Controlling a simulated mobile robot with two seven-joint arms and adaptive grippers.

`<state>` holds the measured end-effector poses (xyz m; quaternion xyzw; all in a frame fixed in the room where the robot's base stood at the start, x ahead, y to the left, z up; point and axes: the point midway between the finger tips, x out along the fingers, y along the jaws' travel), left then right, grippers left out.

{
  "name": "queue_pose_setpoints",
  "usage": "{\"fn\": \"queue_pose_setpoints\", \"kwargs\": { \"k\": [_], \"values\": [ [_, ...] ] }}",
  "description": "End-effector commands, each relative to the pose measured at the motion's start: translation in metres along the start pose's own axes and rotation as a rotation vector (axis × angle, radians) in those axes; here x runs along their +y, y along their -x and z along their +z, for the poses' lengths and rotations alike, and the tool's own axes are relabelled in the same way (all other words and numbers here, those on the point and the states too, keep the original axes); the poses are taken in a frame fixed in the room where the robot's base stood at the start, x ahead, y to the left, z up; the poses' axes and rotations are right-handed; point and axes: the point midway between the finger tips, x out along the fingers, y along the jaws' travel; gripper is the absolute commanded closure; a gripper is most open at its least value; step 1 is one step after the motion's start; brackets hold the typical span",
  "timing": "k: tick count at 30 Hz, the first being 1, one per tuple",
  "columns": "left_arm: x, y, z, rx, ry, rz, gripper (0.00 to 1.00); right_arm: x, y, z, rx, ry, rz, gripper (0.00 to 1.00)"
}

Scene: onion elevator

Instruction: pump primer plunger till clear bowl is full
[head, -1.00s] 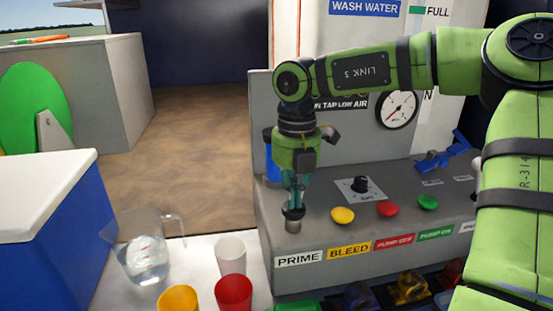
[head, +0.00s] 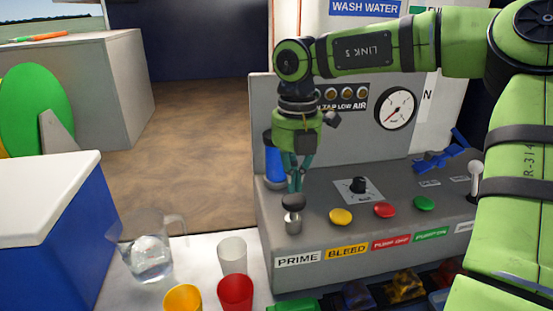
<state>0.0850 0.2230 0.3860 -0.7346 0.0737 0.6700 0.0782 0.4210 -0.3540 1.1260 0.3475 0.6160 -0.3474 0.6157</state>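The primer plunger has a black mushroom knob (head: 293,202) above a silver collar (head: 293,224), at the left of the grey panel behind the PRIME label. My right gripper (head: 295,187) points down at it. Its fingers come together at the tips, at the top of the knob; whether they touch it is too small to tell. A blue cylinder (head: 273,165) stands behind the gripper and is partly hidden by it. I cannot make out a clear bowl or its level for certain. My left gripper is not in view.
The panel carries yellow (head: 341,217), red (head: 385,210) and green (head: 424,203) buttons, a black dial (head: 358,185) and a gauge (head: 396,109). A clear jug (head: 150,258) with liquid and white (head: 232,256), yellow (head: 183,299) and red (head: 235,292) cups stand left of it.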

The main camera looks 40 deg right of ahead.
Motion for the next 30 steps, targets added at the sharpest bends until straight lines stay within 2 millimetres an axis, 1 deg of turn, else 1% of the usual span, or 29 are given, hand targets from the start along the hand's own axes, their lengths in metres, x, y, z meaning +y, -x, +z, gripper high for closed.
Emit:
{"fn": "queue_pose_setpoints", "kwargs": {
  "k": [7, 10, 25, 27, 30],
  "values": [
    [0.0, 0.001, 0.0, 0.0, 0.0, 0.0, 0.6, 0.0, 0.001, 0.0, -0.001, 0.0, 0.001, 1.0],
    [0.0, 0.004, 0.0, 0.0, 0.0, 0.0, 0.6, 0.0, 0.005, 0.0, -0.001, 0.0, 0.001, 1.0],
    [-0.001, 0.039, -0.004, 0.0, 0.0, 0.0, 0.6, 0.0, 0.056, 0.0, -0.002, -0.001, 0.001, 1.0],
    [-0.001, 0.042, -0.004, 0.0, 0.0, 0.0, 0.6, 0.0, 0.06, 0.0, -0.001, 0.0, 0.001, 1.0],
    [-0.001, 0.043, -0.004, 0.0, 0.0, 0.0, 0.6, 0.0, 0.061, 0.0, 0.0, 0.0, 0.0, 1.0]
  ]
}}
